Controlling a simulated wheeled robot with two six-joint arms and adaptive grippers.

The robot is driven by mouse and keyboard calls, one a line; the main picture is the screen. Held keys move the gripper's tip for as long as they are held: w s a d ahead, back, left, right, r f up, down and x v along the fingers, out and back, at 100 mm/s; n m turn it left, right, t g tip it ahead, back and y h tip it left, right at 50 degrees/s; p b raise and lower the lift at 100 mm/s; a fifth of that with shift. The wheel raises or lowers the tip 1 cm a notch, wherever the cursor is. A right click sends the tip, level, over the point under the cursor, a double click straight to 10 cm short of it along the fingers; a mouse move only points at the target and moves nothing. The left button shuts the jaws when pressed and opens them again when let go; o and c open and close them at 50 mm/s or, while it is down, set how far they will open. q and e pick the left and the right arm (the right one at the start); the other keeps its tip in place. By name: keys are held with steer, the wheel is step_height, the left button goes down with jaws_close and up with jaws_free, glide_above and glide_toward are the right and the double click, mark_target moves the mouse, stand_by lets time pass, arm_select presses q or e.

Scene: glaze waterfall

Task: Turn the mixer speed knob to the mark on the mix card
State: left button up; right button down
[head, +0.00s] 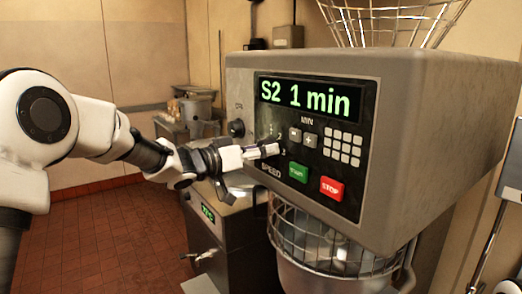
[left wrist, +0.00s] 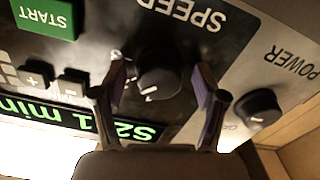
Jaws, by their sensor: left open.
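In the head view my left gripper (head: 262,151) is at the mixer's black control panel (head: 318,192) and hides the knob. The green display (head: 310,98) reads "S2 1 min". I cannot make out a mix card. My right gripper is not in view.
The power knob (left wrist: 258,106) is beside the speed knob and also shows in the head view (head: 236,128). The green start button (head: 298,173), red stop button (head: 332,188) and keypad (head: 342,147) are close by. A wire guard and bowl (head: 330,265) are below the panel.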

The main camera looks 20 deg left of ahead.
arm_select(q)
steer(key=shift+a, duration=0.1)
steer(key=v, duration=1.1)
steer(key=shift+s+a, duration=0.25)
steer(key=shift+s, duration=0.1)
